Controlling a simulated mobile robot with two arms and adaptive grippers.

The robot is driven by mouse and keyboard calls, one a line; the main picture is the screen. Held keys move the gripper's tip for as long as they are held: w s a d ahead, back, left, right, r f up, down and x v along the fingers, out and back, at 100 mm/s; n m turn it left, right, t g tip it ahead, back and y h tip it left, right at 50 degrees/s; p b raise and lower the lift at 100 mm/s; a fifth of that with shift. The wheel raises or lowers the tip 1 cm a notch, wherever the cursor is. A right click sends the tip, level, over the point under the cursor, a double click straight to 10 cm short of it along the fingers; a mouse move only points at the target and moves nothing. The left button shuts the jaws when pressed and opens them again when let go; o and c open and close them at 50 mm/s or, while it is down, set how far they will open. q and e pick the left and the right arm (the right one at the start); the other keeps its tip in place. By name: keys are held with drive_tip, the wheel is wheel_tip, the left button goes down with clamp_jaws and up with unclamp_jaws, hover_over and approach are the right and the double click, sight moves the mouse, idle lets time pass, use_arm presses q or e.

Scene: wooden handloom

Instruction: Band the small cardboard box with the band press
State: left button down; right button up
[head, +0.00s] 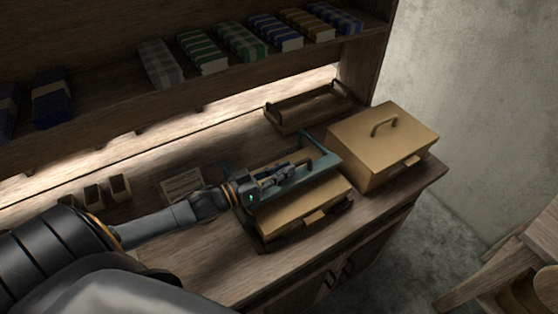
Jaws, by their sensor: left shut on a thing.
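The band press (331,159) stands on the wooden counter, with a teal upper frame over a dark base. A small tan cardboard box (300,208) with a front tab sits in it, under the teal frame. My left gripper (295,171) reaches in from the left over the press. It is shut on the handle of the press's teal frame; the fingers hide much of the grip. The gripper and frame cover the back part of the box, so I cannot tell whether a band is around it. My right gripper is not in view.
A larger tan box (405,134) with a handle on its lid stands right of the press. An empty wooden tray (310,107) lies behind. A card (182,185) and small blocks (94,195) are at left. A shelf (240,78) with folded cloths runs above.

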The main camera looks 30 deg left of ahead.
use_arm(q)
drive_tip(key=shift+d+f, duration=0.1)
drive_tip(key=shift+f, duration=0.1)
drive_tip(key=c, duration=1.4)
unclamp_jaws()
drive_tip(key=shift+o, duration=0.2)
drive_tip(key=shift+s, duration=0.1)
drive_tip(key=v, duration=1.2)
drive_tip(key=shift+r, duration=0.1)
